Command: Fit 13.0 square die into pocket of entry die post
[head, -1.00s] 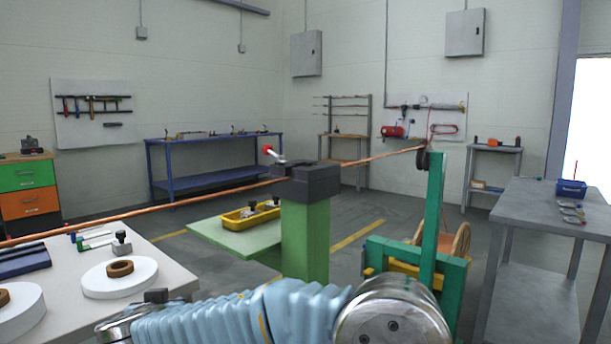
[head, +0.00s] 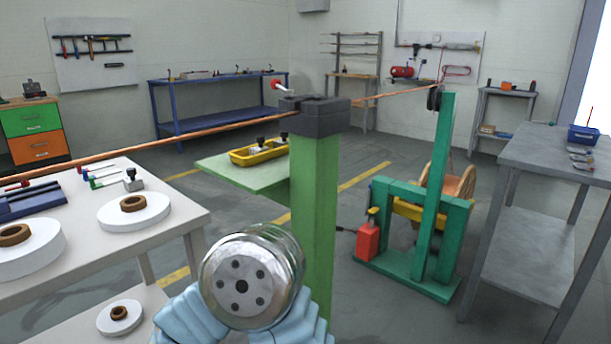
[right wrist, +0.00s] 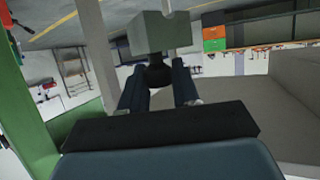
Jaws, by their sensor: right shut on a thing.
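The entry die post (head: 314,210) is a green column with a dark grey head block (head: 322,118) on top in the head view. A slot shows in the top of the head block, and the copper wire passes at it. My right gripper (right wrist: 160,85) shows only in the right wrist view, with its two dark fingers shut on the black knob of a grey block, seemingly the square die (right wrist: 163,34). Its size marking is not readable. The green surface at the left of that view may be the post; the gap cannot be told. My left gripper is not in view.
A red-knobbed lever (head: 277,86) stands at the head block. A yellow tray (head: 240,157) with similar knobbed blocks lies on a green shelf. A white table (head: 170,225) with discs is at left. A green stand (head: 440,200) and grey bench (head: 555,150) are at right.

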